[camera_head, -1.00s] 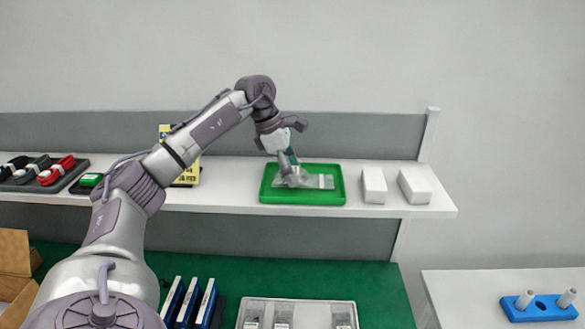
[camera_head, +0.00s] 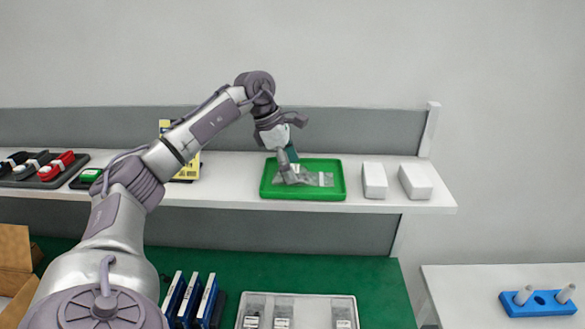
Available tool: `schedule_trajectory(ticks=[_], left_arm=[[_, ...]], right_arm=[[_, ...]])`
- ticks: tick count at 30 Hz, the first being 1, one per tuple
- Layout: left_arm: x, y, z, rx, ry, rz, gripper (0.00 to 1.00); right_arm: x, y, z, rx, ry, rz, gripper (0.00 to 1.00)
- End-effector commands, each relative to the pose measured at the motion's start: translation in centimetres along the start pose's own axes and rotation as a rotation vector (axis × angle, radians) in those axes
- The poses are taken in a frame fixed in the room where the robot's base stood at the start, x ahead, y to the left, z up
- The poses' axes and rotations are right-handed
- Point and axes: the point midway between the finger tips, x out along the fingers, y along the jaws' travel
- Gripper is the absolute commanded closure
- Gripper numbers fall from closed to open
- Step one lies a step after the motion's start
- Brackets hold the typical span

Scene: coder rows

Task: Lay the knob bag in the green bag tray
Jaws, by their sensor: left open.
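The green bag tray (camera_head: 334,192) sits on the white shelf. A clear bag (camera_head: 318,179) with a white label, which looks like the knob bag, lies in the tray. My left gripper (camera_head: 288,176) points down at the left part of the tray, over the bag's left end, with its fingers apart. The fingers partly hide that end of the bag, and I cannot tell whether they touch it. My right gripper is not in view.
Two white boxes (camera_head: 374,181) (camera_head: 415,182) stand right of the tray. Bundled cables (camera_head: 57,165) and a yellow item (camera_head: 186,172) stand left on the shelf. Below, a pale tray (camera_head: 308,309) holds bags beside blue binders (camera_head: 190,298). A blue holder (camera_head: 540,303) is at right.

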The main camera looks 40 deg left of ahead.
Motion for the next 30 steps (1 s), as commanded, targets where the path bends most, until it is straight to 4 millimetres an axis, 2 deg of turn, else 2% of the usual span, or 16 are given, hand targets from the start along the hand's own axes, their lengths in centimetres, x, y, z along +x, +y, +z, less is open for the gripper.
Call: schedule_trajectory(ticks=[8, 15, 21, 30], left_arm=[[-5.3, 0.1, 0.0, 0.0, -0.007, 0.007, 0.13], [-9.9, 0.1, 0.1, -0.001, -0.005, 0.004, 0.13], [-11.5, 0.0, 0.0, 0.0, -0.002, 0.001, 0.13], [-11.6, 0.0, 0.0, 0.0, -0.001, 0.001, 0.13]], right_arm=[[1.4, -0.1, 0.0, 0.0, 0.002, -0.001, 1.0], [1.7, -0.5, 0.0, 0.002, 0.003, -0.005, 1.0], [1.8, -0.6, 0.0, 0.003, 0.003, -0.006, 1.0], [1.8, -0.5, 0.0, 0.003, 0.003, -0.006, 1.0]])
